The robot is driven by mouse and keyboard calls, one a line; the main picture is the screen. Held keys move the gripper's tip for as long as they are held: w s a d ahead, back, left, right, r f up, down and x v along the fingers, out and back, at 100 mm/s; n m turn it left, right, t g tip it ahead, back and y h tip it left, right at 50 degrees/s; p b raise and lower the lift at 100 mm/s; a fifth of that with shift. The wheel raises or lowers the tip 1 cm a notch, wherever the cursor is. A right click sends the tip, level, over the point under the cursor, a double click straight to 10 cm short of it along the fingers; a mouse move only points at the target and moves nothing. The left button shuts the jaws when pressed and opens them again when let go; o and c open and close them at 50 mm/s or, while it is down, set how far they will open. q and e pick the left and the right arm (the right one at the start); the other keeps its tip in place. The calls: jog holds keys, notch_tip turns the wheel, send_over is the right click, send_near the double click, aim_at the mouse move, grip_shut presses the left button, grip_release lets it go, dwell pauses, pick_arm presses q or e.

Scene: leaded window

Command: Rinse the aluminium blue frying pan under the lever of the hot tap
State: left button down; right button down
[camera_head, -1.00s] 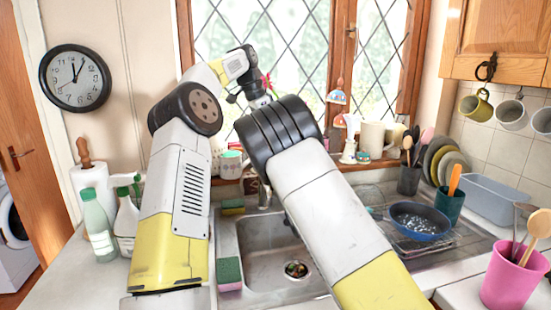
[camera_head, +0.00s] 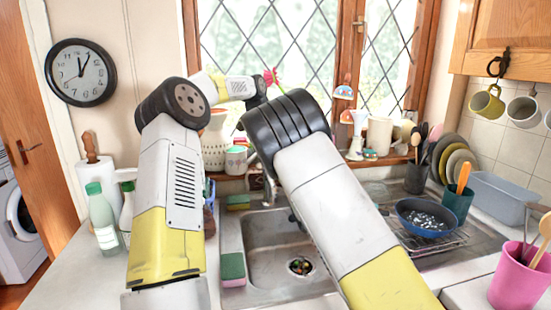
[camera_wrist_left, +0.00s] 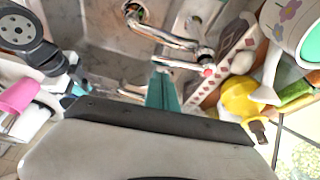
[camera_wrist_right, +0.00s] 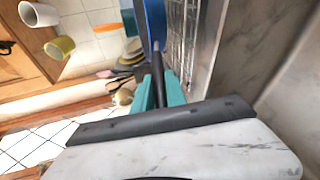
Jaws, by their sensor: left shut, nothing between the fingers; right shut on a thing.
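The blue frying pan (camera_head: 424,218) is over the wire drainer rack right of the sink, with shiny specks inside; I cannot tell whether it touches the rack. In the right wrist view, my right gripper (camera_wrist_right: 160,88) is shut on its dark handle (camera_wrist_right: 158,62), with the blue pan edge (camera_wrist_right: 155,18) beyond. My left gripper (camera_wrist_left: 163,80) is shut and empty. Its tips are close to the chrome hot tap lever (camera_wrist_left: 182,65) with a red end; contact is unclear. The chrome spout (camera_wrist_left: 165,36) reaches over the sink. My arms hide both grippers in the head view.
A teal utensil pot (camera_head: 457,200) and grey basin (camera_head: 497,195) stand behind the pan. A pink pot (camera_head: 515,280) stands front right. Bottles (camera_head: 103,218) stand at left.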

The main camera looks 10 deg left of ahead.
pick_arm(q)
jog(key=shift+s+a+f, duration=0.1)
jog(key=shift+s+a, duration=0.1)
jog(key=shift+a, duration=0.15)
jog(key=shift+a, duration=0.1)
